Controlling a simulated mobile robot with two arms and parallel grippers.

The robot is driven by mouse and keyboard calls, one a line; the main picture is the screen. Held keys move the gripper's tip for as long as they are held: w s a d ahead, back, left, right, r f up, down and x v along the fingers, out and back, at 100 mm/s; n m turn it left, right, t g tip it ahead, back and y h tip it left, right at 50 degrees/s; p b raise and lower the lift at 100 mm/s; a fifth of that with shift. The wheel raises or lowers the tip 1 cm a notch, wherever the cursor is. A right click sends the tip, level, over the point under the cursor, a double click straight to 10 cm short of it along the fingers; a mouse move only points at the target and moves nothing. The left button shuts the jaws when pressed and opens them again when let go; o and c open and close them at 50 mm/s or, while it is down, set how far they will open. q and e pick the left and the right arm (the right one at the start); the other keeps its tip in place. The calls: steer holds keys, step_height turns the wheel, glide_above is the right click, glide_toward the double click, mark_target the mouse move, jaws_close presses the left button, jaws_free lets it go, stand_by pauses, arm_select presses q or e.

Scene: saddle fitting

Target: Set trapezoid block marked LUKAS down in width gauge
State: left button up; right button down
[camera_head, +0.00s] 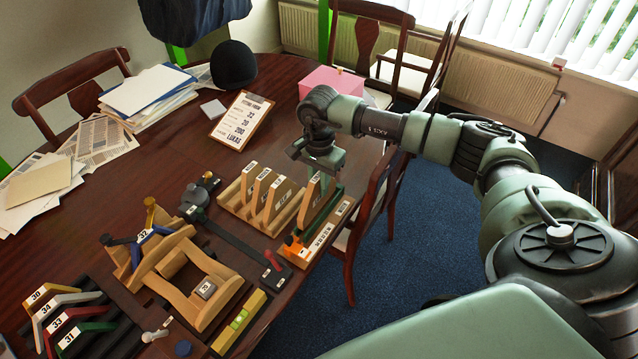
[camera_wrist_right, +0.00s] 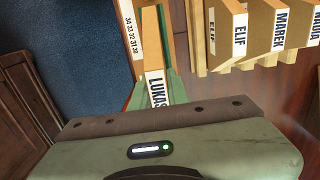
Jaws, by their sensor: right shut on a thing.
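The trapezoid block marked LUKAS (camera_wrist_right: 155,75) is wooden with a white label, and it is gripped by my right gripper (camera_wrist_right: 158,88). In the head view my right gripper (camera_head: 325,195) points down at the right end of the block rack, with the block (camera_head: 309,200) in its jaws. The width gauge (camera_head: 322,238), a long piece with a number scale and an orange end, lies right below and beside the block near the table edge. Its numbered scale (camera_wrist_right: 133,38) shows in the wrist view. I cannot tell whether the block touches the gauge. My left gripper is not in view.
A wooden rack (camera_head: 236,212) holds other labelled blocks, including ELIF (camera_wrist_right: 234,35) and MAREK (camera_wrist_right: 280,25). A clipboard form (camera_head: 241,118) naming LUKAS lies behind. A wooden saddle stand (camera_head: 205,260), coloured angle pieces (camera_head: 70,318) and a level (camera_head: 240,322) crowd the front left. A chair (camera_head: 372,205) stands close right.

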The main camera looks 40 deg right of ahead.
steer(key=shift+f+b, duration=1.55)
steer(key=shift+f, duration=0.05)
stand_by(0.5)
steer(key=shift+f+b, duration=0.6)
steer(key=shift+b, duration=0.05)
stand_by(0.8)
stand_by(0.8)
stand_by(0.3)
steer(key=c, duration=1.3)
jaws_free()
steer(key=o, duration=0.4)
